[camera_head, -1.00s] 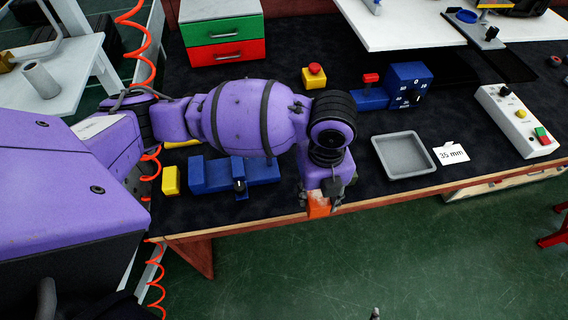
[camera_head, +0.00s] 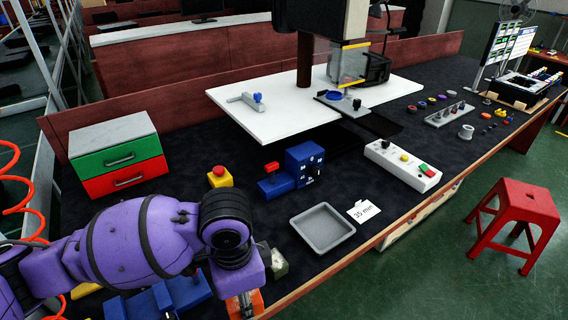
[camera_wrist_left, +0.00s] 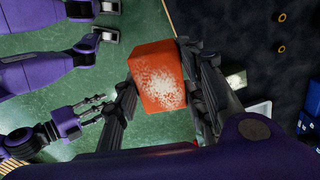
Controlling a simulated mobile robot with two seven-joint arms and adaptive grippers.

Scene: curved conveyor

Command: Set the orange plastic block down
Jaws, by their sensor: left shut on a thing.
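The orange plastic block (camera_wrist_left: 160,78), with a worn whitish patch on its face, is between the fingers of my left gripper (camera_wrist_left: 158,88) in the left wrist view. The fingers are shut on its two sides. In the head view, only part of the orange block (camera_head: 256,301) shows below my left wrist, by the table's front edge; the arm hides much of the gripper. In the left wrist view my right gripper (camera_wrist_left: 108,108) is over the green floor, away from the block, its fingers apart and empty.
A grey empty tray (camera_head: 322,228) and a "35 mm" card (camera_head: 364,212) are right of my left gripper. A small pale block (camera_head: 278,263) is close beside it. A blue device (camera_head: 303,165), red-topped button (camera_head: 219,176) and drawer box (camera_head: 118,154) stand behind. Dark table is bare between them.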

